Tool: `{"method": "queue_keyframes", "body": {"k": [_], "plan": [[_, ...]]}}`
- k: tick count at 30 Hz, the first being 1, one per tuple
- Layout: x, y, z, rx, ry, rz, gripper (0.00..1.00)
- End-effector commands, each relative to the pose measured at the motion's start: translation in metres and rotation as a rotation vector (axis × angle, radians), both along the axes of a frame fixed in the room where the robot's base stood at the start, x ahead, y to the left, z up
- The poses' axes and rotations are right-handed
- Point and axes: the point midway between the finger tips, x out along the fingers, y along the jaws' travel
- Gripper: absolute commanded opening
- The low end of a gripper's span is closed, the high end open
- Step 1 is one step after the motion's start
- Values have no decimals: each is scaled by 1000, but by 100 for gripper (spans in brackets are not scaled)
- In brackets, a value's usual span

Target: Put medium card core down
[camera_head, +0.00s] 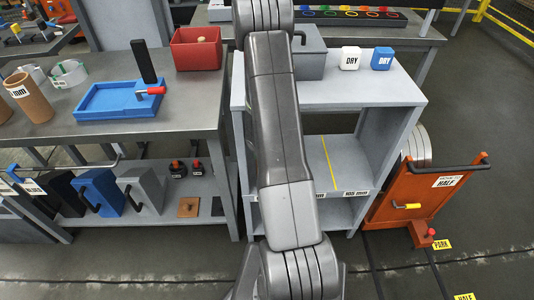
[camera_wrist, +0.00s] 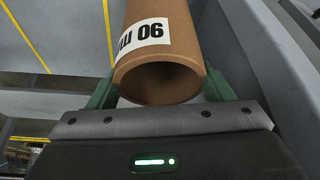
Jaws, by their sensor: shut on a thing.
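The card core (camera_wrist: 182,42) is a brown tube with a white label reading "90 m…", cut off by the tube's curve. It shows in the wrist view, its open end facing the camera. My gripper (camera_wrist: 161,84) is shut on it, with a green finger on each side. Grey shelf boards with yellow lines lie behind the core. I cannot tell whether the core touches a board. In the head view my arm hides part of the grey shelf unit (camera_head: 350,92), and neither my gripper nor the held core can be made out.
Another brown core (camera_head: 30,98) stands on the left bench (camera_head: 190,115), near a blue tray (camera_head: 108,102) and red bin (camera_head: 197,50). Two "DRY" blocks (camera_head: 366,59) sit on the shelf unit's top. An orange cart (camera_head: 412,200) stands to its right.

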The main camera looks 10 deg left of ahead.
Motion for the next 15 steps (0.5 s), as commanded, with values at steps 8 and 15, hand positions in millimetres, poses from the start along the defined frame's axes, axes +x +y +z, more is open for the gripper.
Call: {"method": "queue_keyframes", "body": {"k": [8, 15], "plan": [[7, 5, -29, -1, 1, 0, 42], [7, 4, -35, 1, -2, 0, 42]]}}
